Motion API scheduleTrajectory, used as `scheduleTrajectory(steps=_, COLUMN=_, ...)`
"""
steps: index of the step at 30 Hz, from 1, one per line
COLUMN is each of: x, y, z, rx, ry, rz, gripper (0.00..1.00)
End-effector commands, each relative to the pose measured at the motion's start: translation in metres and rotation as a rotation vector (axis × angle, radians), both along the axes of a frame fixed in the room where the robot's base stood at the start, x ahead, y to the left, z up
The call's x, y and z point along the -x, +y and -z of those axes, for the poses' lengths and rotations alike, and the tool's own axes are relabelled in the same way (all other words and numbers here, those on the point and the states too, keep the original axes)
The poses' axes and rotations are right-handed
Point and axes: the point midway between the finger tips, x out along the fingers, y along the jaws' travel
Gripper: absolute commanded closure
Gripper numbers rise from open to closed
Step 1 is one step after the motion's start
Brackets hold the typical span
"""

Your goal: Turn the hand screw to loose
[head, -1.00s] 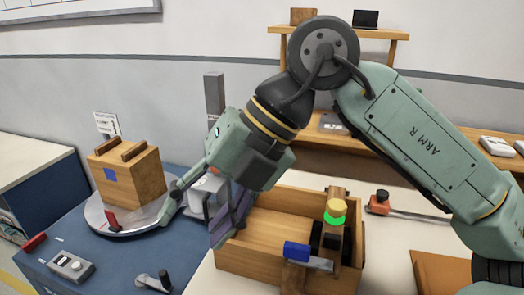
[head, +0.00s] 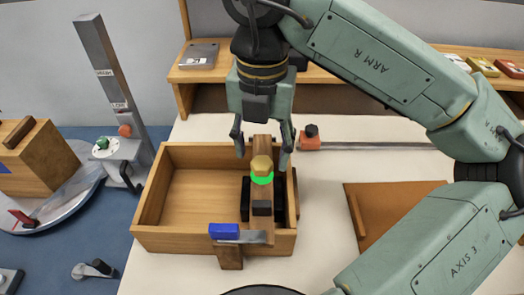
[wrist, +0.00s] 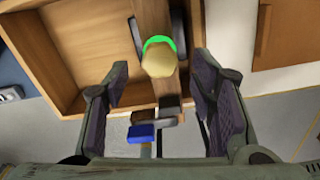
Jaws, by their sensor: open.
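The hand screw (head: 261,165) is a tan, faceted knob with a bright green ring beneath it. It stands on top of a wooden bar (head: 262,228) at the right end of an open wooden box. My gripper (head: 263,152) is open, with its fingers at the left and right of the knob in the head view. In the wrist view, the hand screw (wrist: 160,57) shows just beyond the gap between the fingertips (wrist: 163,88). No contact shows, and how high the fingers are relative to the knob is hard to tell.
The wooden box (head: 155,205) has a bare floor left of the bar. A blue block (head: 223,231) on a metal strip sits at its front edge. A red clamp with a grey bar (head: 370,144) lies behind right. A labelled grey post (head: 112,80) stands left.

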Motion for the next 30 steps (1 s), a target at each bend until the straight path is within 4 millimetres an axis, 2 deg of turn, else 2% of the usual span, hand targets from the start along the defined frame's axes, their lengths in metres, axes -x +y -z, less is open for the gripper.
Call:
scheduleTrajectory(steps=6, x=0.0, y=0.0, z=0.023, rx=0.0, ry=0.001, rz=-0.001, gripper=0.49)
scheduleTrajectory(steps=16, x=0.0, y=0.0, z=0.027, rx=-0.001, ry=0.0, rz=-0.001, gripper=0.49)
scheduleTrajectory(steps=30, x=0.0, y=0.0, z=0.027, rx=-0.001, ry=0.0, rz=-0.001, gripper=0.8)
